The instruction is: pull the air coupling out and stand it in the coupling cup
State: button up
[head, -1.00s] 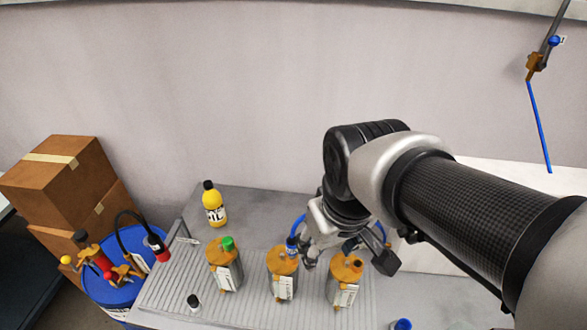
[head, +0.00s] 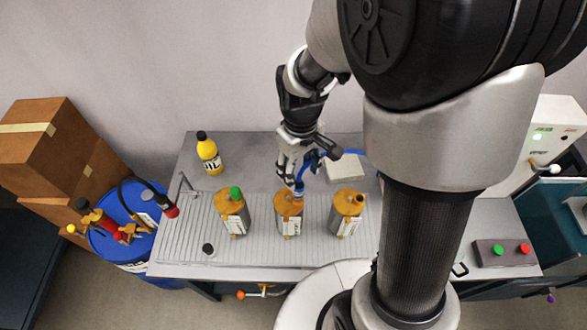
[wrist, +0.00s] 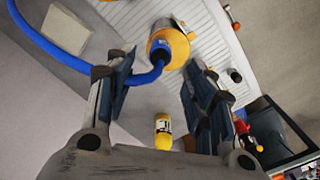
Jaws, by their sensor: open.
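The blue air coupling (wrist: 172,46) sits on the orange top of the middle canister (head: 289,213). In the head view its blue body (head: 298,189) shows just below my fingers. A blue hose (wrist: 48,46) bends away from the coupling, and part of it lies between my fingers in the wrist view. My gripper (wrist: 155,68) is open, one finger on each side of the hose, with the coupling just beyond the fingertips. In the head view my gripper (head: 288,170) is over the middle canister. I cannot make out the coupling cup.
A green-capped canister (head: 232,212) stands left and another canister (head: 347,212) right of the middle one on the ribbed bench (head: 185,238).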

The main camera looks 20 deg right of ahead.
aim_at(299, 185)
notch_tip(299, 185, down, 10)
jog(key=shift+f+b, duration=0.1)
jog(key=shift+b, duration=0.95)
jog(key=shift+c, duration=0.3)
grip_shut()
jog(key=shift+r+p, duration=0.6)
jog(key=shift+r, duration=0.2)
dwell(0.7)
jog(key=shift+r+p, duration=1.4)
jog(key=shift+r, duration=0.45)
